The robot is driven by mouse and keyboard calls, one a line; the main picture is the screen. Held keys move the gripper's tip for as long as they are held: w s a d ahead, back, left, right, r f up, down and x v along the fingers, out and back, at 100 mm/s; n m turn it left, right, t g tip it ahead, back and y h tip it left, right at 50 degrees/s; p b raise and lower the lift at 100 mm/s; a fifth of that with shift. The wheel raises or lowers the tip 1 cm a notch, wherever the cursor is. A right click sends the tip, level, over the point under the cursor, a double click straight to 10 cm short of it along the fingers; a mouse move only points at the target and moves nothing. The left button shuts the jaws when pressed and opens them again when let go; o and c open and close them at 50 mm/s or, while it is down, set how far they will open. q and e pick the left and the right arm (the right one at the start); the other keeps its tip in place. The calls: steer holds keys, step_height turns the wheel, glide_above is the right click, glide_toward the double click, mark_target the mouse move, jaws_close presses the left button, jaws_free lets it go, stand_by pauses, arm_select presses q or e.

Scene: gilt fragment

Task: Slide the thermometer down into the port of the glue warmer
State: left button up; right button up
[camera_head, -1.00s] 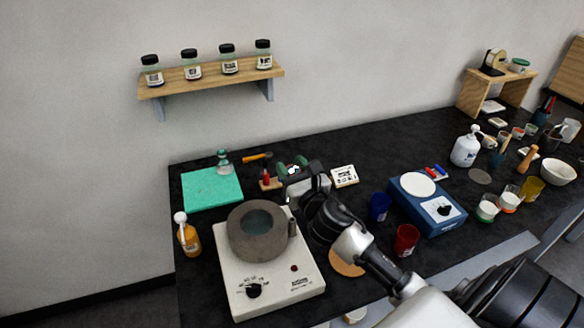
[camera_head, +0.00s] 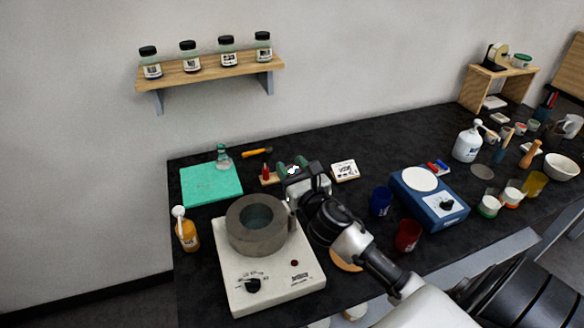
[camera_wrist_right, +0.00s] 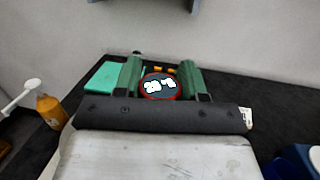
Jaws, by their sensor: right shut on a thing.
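The glue warmer (camera_head: 290,292) is a white box with a knob, carrying a thick grey round pot (camera_head: 250,238) with a bluish opening. My right gripper (camera_head: 294,173) is above the right rear rim of the pot, reaching in from the right. It is shut on the thermometer, whose round dial (camera_wrist_right: 158,86) with a red rim and white digits shows between the green fingers in the right wrist view. The stem is not clearly visible. The port, by the pot's right side, is largely hidden by the gripper. My left gripper is not in view.
An orange pump bottle (camera_head: 186,230) stands left of the warmer, and a green mat (camera_head: 210,184) lies behind it. Blue (camera_head: 381,201) and red (camera_head: 408,235) cups and a blue hotplate (camera_head: 430,198) are to the right. A jar shelf (camera_head: 212,72) hangs on the wall.

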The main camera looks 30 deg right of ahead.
step_height(320, 180, down, 8)
steer(key=b, duration=0.6)
steer(key=shift+w+r, duration=0.15)
steer(key=shift+r, duration=0.1)
stand_by(1.7)
steer(key=o, duration=1)
steer(key=s+a+f+b, duration=0.1)
steer(key=s+b, duration=0.2)
steer(key=s, duration=0.7)
steer(key=shift+s, duration=0.35)
steer(key=shift+f, duration=0.15)
